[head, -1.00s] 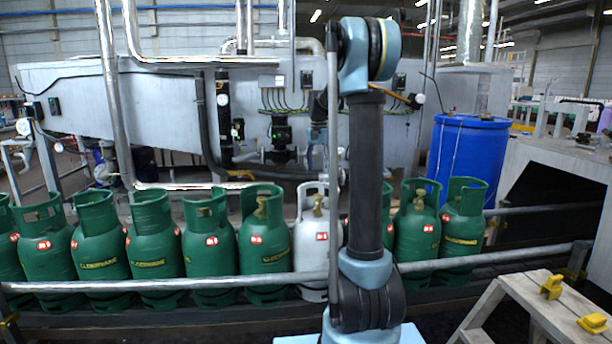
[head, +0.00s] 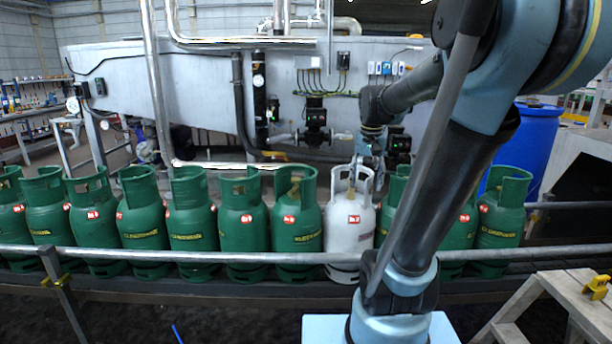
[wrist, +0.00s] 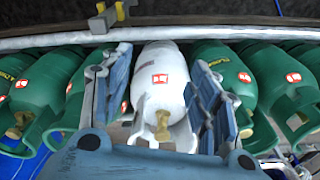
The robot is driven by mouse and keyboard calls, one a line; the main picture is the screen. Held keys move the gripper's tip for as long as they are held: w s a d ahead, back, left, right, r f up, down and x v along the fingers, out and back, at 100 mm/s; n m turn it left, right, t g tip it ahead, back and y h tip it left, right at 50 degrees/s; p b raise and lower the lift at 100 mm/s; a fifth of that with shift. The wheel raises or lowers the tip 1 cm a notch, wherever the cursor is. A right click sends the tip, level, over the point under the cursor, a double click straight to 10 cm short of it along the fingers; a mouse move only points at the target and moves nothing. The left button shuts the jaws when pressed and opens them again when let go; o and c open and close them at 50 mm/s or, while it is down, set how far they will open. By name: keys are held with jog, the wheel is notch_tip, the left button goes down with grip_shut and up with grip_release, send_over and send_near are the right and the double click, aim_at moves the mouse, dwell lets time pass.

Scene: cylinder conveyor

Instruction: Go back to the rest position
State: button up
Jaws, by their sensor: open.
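A white gas cylinder (head: 350,225) stands upright in a row of green cylinders (head: 190,225) on the conveyor. My arm reaches over it. In the wrist view my gripper (wrist: 158,85) is open, with one blue finger on each side of the white cylinder (wrist: 162,70). The cylinder's brass valve and open collar face the camera. I cannot tell whether either finger touches it.
A metal rail (head: 200,257) runs along the front of the conveyor. Green cylinders stand close on both sides of the white one. A blue drum (head: 535,140) stands behind at the right, and a wooden step stand (head: 535,300) is at the front right. Pipes and a grey machine (head: 205,105) fill the back.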

jog(key=s+f+n+t, duration=0.1)
jog(key=s+f+n, duration=0.2)
jog(key=s+f, duration=1.1)
jog(key=s, duration=0.3)
jog(key=shift+s+f, duration=0.15)
jog(key=shift+s, duration=0.15)
jog(key=shift+d, duration=0.1)
jog(key=shift+w+f, duration=0.2)
jog(key=shift+w, duration=0.3)
